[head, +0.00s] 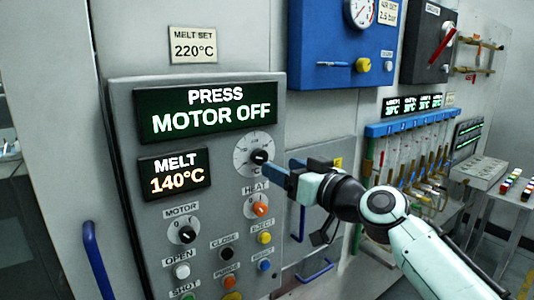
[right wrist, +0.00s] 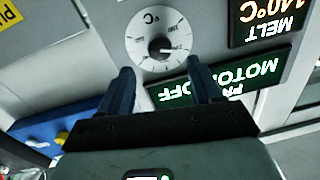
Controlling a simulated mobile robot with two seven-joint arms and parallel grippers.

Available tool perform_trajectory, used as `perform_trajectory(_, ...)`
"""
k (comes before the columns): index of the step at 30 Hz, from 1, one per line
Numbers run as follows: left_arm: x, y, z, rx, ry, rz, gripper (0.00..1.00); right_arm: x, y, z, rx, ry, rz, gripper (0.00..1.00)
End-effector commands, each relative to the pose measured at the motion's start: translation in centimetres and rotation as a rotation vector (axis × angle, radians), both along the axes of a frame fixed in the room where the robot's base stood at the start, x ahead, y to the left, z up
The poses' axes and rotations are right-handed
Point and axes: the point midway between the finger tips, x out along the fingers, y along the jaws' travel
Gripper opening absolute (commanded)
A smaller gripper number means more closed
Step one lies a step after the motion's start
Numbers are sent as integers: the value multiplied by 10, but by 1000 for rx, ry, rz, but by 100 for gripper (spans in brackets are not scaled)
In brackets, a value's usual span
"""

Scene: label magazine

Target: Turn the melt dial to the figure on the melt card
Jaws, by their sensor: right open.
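The melt card (head: 193,45) on the wall above the panel reads "MELT SET 220°C". The melt display (head: 175,175) reads 140°C. The melt dial (head: 259,156) is a black knob on a white round scale, right of that display. My right gripper (head: 272,170) is at the dial's lower right, fingers toward the panel. In the right wrist view, the open fingers (right wrist: 160,70) point at the dial (right wrist: 163,48), and its knob appears between and beyond their tips. No contact can be made out. The small scale figures are hard to read. My left gripper is out of view.
The press display (head: 206,109) reads "PRESS MOTOR OFF". Below the melt dial are the orange heat knob (head: 260,208), the motor knob (head: 187,235) and several push buttons. A blue panel with a gauge (head: 361,12) hangs at upper right. A blue handle (head: 97,260) is at lower left.

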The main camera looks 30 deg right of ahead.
Motion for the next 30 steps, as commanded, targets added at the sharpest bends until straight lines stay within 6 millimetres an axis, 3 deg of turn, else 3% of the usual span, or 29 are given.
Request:
perform_trajectory(3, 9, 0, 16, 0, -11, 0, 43, 25, 3, 4, 2, -1, 1, 64)
perform_trajectory(9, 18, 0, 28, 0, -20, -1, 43, 52, 7, 3, 1, -2, 0, 64)
perform_trajectory(22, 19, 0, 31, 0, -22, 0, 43, 61, 8, 0, 0, -1, -1, 64)
perform_trajectory(27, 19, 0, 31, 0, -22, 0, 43, 61, 8, 0, 0, -1, -1, 9)
perform_trajectory(30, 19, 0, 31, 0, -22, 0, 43, 61, 8, 0, 1, -1, -1, 8)
